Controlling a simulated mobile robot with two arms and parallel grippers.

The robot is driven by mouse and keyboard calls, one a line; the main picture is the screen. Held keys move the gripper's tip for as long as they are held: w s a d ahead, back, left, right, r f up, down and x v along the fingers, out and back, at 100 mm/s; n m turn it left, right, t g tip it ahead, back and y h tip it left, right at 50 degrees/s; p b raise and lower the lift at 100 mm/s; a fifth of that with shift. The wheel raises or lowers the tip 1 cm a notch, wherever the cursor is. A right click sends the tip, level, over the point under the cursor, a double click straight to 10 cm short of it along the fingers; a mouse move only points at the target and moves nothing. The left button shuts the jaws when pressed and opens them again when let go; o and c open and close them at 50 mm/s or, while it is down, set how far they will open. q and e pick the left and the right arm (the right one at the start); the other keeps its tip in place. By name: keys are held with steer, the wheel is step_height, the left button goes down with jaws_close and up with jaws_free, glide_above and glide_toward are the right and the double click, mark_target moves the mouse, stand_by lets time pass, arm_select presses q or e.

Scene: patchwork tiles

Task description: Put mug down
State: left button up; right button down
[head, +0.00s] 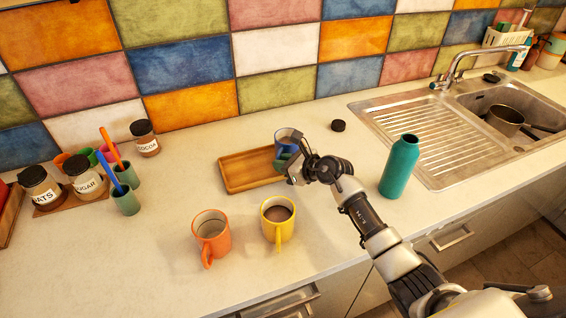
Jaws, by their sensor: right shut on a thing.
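A blue mug (284,139) is at the right end of the wooden tray (236,185). My right gripper (287,163) is shut on the mug's near side and hides part of it. The left part of the tray is bare. My left gripper is not in view.
A teal bottle (399,168) stands right of my right arm. A black lid (338,126) lies behind the gripper. Jars, including a cocoa jar (146,142), and cups with utensils stand at the left. A sink (490,110) holding a pan (505,119) is at the right.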

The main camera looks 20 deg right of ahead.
steer(key=shift+f, duration=0.1)
steer(key=c, duration=1.1)
jaws_free()
steer(key=shift+r, duration=0.2)
steer(key=shift+s+d, duration=0.2)
steer(key=shift+s, duration=0.1)
steer(key=b+v, duration=0.2)
steer(key=v, duration=0.8)
steer(key=shift+s, duration=0.15)
steer(key=shift+s+d+r, duration=0.3)
steer(key=shift+s+r, duration=0.05)
steer(key=shift+s, duration=0.05)
